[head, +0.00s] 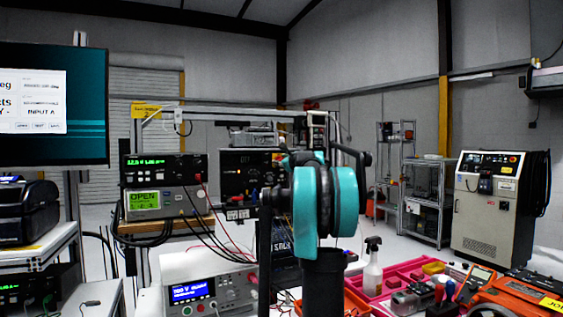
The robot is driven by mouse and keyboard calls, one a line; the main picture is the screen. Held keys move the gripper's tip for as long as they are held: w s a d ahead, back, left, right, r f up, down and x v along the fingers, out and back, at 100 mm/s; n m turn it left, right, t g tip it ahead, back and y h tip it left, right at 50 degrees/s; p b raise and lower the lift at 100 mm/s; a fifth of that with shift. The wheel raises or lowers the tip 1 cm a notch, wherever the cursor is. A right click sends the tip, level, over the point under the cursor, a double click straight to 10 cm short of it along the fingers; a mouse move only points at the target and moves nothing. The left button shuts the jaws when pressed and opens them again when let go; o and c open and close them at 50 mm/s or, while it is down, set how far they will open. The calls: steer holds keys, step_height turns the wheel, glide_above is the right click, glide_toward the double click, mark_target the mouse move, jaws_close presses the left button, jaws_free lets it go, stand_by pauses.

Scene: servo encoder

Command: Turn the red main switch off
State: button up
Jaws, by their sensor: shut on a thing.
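I cannot make out a red main switch for certain. A small box with a pale face and a reddish patch (317,121) hangs on the bench frame, just above my arm, too small to read. My teal and black arm rises in the middle of the head view and covers part of the bench behind it. My gripper cannot be made out; the arm's own joints hide that area, so what it touches does not show.
Stacked instruments (160,187) with green displays and cables stand left of my arm. A power supply (208,287) is in front. A spray bottle (372,267) and a pink tray (412,269) are at right. A control cabinet (488,205) stands farther back right. Open floor lies before the shelves.

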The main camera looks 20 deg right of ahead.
steer(key=n, duration=1.2)
steer(key=shift+a+f, duration=0.15)
steer(key=shift+f, duration=0.1)
steer(key=shift+n, duration=0.3)
steer(key=o, duration=1.2)
steer(key=shift+c, duration=0.2)
steer(key=s, duration=1.2)
steer(key=shift+d, duration=0.2)
